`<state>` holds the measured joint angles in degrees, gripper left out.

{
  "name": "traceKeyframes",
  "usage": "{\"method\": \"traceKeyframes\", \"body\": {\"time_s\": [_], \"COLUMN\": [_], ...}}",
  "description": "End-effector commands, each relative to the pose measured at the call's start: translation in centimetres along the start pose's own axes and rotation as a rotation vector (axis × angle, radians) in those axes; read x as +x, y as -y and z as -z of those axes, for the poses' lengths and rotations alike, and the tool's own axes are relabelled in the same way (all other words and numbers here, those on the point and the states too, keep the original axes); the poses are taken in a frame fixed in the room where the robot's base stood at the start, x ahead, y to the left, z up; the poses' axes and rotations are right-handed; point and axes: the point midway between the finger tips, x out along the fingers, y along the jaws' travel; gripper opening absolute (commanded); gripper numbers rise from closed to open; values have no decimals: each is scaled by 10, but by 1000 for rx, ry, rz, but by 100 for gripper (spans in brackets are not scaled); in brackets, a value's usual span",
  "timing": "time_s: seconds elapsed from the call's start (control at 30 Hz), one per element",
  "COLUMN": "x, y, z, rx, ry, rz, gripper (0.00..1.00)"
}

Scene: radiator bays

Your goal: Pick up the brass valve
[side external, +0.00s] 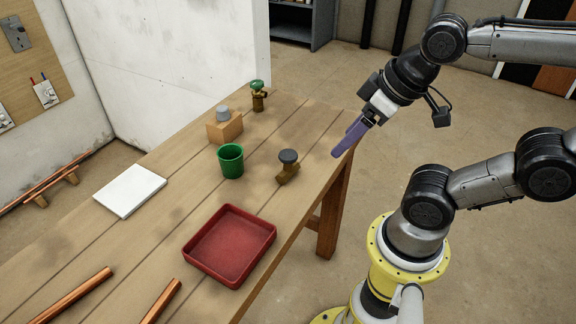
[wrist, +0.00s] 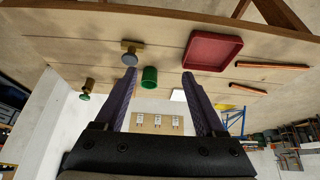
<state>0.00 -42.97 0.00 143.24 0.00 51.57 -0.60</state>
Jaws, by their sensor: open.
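Two brass valves stand on the wooden table. One brass valve with a dark grey round knob (side external: 287,172) is near the table's right edge; it also shows in the wrist view (wrist: 131,46). The other brass valve, with a green knob (side external: 258,98), stands at the far end, and shows at the left of the wrist view (wrist: 87,88). My gripper (side external: 338,153) is open and empty, with purple fingers, above the table's right edge and to the right of the grey-knobbed valve. Both fingers (wrist: 159,75) show in the wrist view, apart from everything.
A green cup (side external: 231,162) stands left of the grey-knobbed valve. Behind it is a wooden block (side external: 225,130) with a grey piece on top. A red tray (side external: 190,258), white slab (side external: 130,190) and copper pipes (side external: 75,296) lie nearer the camera. A white wall (side external: 175,60) borders the table.

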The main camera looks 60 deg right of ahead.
Motion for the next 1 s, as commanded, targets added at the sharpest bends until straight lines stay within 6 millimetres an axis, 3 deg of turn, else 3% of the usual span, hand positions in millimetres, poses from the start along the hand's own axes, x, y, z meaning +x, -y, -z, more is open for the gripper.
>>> {"method": "traceKeyframes", "body": {"time_s": [0.13, 0.27, 0.4, 0.57, 0.67, 0.8, 1.0], "x": [0, -9, -9, 6, 26, 68, 126], "y": [0, 0, -4, -14, -24, -46, -75], "z": [0, 14, 40, 75, 99, 125, 132], "rx": [-132, -390, -701, -1037, -1236, -1454, -1491], "ry": [3, -15, 18, 97, 159, 249, 344], "rz": [0, -3, -1, 31, 78, 182, 307], "gripper": [72, 72, 72, 72, 72, 72, 72]}}
